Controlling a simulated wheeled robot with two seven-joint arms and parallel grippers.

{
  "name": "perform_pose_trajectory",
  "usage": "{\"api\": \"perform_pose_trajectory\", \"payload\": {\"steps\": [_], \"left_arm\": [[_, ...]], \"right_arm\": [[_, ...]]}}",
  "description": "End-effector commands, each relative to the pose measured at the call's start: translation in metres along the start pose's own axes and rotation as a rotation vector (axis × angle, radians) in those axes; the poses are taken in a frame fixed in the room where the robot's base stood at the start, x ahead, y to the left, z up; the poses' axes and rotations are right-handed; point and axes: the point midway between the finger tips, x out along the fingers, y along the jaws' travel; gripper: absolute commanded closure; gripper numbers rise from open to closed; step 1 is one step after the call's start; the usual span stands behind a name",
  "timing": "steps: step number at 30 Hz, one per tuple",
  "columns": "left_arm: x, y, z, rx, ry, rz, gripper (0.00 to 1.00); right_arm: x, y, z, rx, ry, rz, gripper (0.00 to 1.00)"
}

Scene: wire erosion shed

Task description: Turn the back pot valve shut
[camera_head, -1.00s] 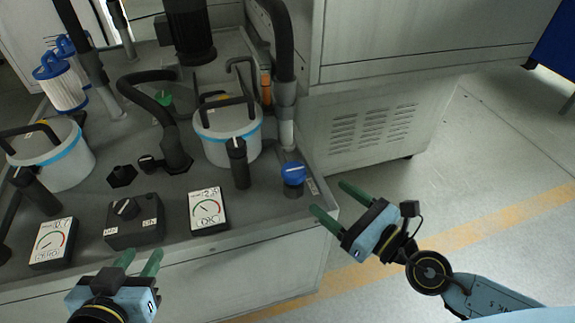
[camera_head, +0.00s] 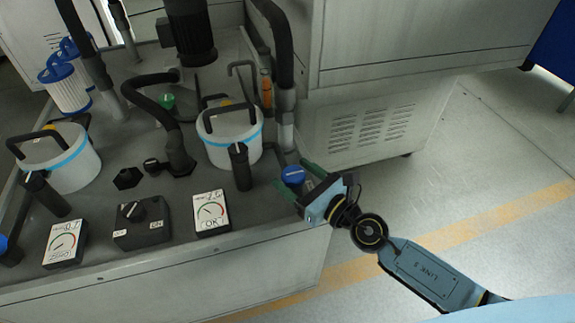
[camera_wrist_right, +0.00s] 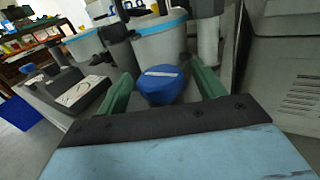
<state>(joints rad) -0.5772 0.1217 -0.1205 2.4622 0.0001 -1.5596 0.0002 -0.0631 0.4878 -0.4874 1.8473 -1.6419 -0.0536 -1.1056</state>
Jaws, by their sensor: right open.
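A blue valve knob (camera_head: 292,174) stands at the right end of the grey bench, in front of the right-hand pot (camera_head: 229,135), which is pale with a blue band. My right gripper (camera_head: 298,179) is open, with one green finger on each side of this knob. In the right wrist view the knob (camera_wrist_right: 163,86) sits between the fingers, with visible gaps, and a white line on its top runs crosswise. A second blue knob (camera_head: 4,244) shows at the left edge, near the left-hand pot (camera_head: 62,160). My left gripper is out of view.
A gauge marked OK (camera_head: 212,212), a black switch box (camera_head: 142,222) and another gauge (camera_head: 64,243) sit along the bench's front. A black handle (camera_head: 240,165) stands left of the right knob. A cabinet (camera_head: 370,125) stands behind. The floor to the right is clear.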

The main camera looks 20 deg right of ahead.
Motion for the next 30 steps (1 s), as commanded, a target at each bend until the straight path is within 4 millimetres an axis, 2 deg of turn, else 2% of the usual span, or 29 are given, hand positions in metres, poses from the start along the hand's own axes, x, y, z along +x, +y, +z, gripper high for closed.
{"api": "perform_pose_trajectory", "payload": {"steps": [3,6,17,27,30], "left_arm": [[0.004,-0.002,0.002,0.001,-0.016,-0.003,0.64],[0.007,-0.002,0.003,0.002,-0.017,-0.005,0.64],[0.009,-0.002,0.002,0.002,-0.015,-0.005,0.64],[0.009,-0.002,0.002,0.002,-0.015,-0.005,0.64],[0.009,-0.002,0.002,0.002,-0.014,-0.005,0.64]], "right_arm": [[0.017,0.0,0.001,0.001,-0.002,-0.001,0.31],[0.025,0.0,0.0,0.0,-0.001,0.0,0.31],[0.029,0.0,0.0,0.0,0.001,0.0,0.31],[0.029,0.0,0.0,0.0,0.001,0.0,0.76],[0.029,0.0,0.0,0.001,0.001,-0.001,0.76]]}}
